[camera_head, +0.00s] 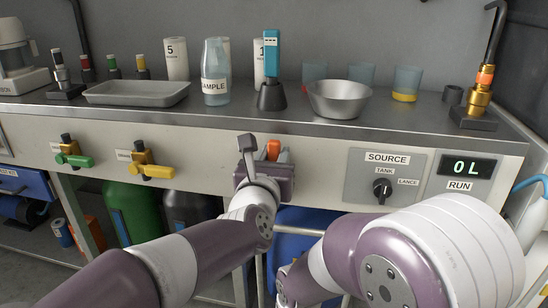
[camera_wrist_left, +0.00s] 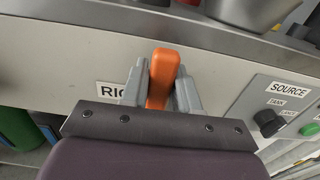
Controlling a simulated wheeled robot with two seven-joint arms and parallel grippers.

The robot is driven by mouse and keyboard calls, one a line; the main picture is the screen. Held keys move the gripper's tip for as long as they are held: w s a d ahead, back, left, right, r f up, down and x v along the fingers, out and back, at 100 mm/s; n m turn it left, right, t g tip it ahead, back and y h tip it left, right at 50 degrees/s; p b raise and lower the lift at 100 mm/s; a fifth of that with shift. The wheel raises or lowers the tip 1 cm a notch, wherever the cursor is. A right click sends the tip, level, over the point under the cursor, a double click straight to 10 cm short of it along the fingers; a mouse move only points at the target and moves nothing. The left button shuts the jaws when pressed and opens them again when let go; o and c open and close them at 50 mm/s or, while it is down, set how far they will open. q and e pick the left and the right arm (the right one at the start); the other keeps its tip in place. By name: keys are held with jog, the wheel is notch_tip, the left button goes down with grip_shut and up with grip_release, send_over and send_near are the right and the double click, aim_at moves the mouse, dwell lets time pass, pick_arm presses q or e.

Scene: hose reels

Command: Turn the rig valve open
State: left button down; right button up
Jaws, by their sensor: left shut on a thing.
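The rig valve shows as an orange handle (camera_head: 273,149) on the front panel below the counter edge. It also shows in the left wrist view (camera_wrist_left: 161,75), pointing up and slightly tilted, beside a label (camera_wrist_left: 112,91) reading "RI" with the rest hidden. My left gripper (camera_head: 265,152) is shut on the handle, with one grey finger on each side, as the left wrist view (camera_wrist_left: 160,90) also shows. The valve body is hidden behind the gripper. My right arm comes in at the lower right; its gripper is not in view.
Left along the panel are a green-handled valve (camera_head: 75,160) and a yellow-handled valve (camera_head: 152,171), both handles roughly level. To the right are the source knob (camera_head: 382,188) and a display (camera_head: 467,167) reading "0 L". A metal bowl (camera_head: 340,98) and sample bottle (camera_head: 215,75) stand above.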

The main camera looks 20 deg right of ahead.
pick_arm(q)
jog(key=c, duration=0.9)
grip_release()
jog(key=p+v, duration=0.3)
jog(key=v, duration=0.9)
jog(key=shift+s+a, duration=0.25)
